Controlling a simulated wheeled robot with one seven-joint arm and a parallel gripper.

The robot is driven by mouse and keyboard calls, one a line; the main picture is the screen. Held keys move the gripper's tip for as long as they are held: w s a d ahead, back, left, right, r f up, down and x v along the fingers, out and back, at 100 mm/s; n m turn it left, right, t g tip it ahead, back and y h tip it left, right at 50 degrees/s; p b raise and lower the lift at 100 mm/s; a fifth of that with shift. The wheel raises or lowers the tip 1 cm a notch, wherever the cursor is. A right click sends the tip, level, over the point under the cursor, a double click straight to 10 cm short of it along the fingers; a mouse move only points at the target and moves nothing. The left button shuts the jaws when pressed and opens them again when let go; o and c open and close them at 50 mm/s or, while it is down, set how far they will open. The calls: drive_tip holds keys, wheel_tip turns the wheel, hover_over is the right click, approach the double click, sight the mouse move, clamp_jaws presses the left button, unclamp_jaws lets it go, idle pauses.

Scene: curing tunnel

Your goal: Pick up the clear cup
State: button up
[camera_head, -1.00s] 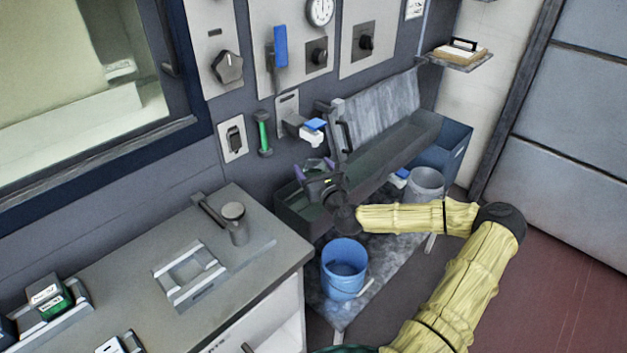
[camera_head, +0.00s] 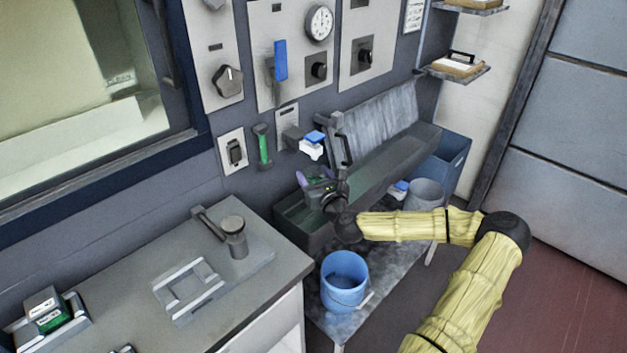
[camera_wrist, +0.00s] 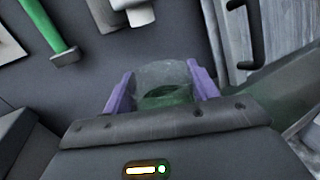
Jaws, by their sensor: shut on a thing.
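The clear cup (camera_wrist: 163,76) shows in the wrist view as a see-through shape with a greenish interior, between two purple fingers. My gripper (camera_wrist: 163,88) is shut on it, one finger on each side. In the head view my gripper (camera_head: 316,183) is over the near left end of a long dark trough. The cup is hard to make out there because it is small and transparent. The cup's base is hidden in the wrist view by my gripper body.
The open trough (camera_head: 385,170) has a raised lid (camera_head: 375,125) behind it. A blue bucket (camera_head: 344,290) stands below on a shelf, and a grey bucket (camera_head: 426,193) stands to the right. A green-handled tool (camera_head: 264,148) hangs on the wall. A grey counter (camera_head: 130,290) lies at left.

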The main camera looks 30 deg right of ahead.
drive_tip(key=shift+r, duration=0.9)
drive_tip(key=s+p, duration=0.2)
drive_tip(key=s, duration=1)
drive_tip(key=shift+r, duration=0.15)
drive_tip(key=shift+s+d+p, duration=0.2)
drive_tip(key=shift+s+p, duration=0.05)
drive_tip(key=shift+p, duration=0.7)
drive_tip(key=p, duration=0.2)
drive_tip(key=shift+s+d+p, duration=0.1)
drive_tip(key=shift+s+p, duration=0.2)
drive_tip(key=shift+p, duration=0.1)
drive_tip(key=s+p, duration=0.1)
drive_tip(key=p, duration=0.3)
drive_tip(key=shift+a+p, duration=0.25)
drive_tip(key=shift+p, duration=0.15)
